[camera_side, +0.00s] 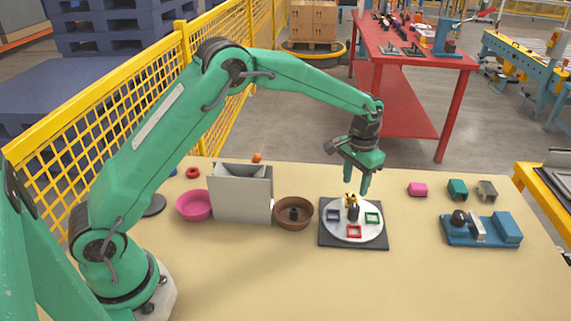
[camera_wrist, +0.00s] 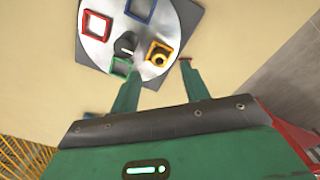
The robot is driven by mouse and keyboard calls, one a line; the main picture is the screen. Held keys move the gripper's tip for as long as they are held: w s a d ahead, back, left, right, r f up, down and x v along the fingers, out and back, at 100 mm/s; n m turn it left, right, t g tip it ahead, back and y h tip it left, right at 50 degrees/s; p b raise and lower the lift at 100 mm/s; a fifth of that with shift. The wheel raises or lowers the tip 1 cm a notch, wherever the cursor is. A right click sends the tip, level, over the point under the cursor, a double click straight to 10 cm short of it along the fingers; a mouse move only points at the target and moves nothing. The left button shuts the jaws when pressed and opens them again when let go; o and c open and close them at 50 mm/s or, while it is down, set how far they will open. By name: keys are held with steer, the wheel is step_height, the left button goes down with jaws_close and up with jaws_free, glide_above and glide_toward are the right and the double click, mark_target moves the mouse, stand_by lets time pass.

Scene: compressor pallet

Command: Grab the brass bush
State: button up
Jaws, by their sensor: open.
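The brass bush (camera_wrist: 159,59) is a small gold ring in the wrist view. It sits in the yellow square frame (camera_wrist: 151,48) on a round pale plate (camera_wrist: 109,51). My gripper (camera_side: 356,186) points down just above that side of the plate. In the wrist view its fingers (camera_wrist: 160,68) are apart, with the bush showing between and just beyond the tips. Nothing is held.
Red (camera_side: 354,231), blue (camera_side: 333,215) and green (camera_side: 371,217) frames share the plate, on a dark square base (camera_side: 326,239). A brown bowl (camera_side: 282,214), grey bin (camera_side: 228,206) and pink bowl (camera_side: 187,208) stand left. A blue fixture (camera_side: 510,227) and small blocks lie right. The front table is clear.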

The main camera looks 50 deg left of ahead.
mark_target(353, 196)
steer(key=shift+s+f, duration=0.15)
steer(key=shift+f, duration=1.9)
jaws_close()
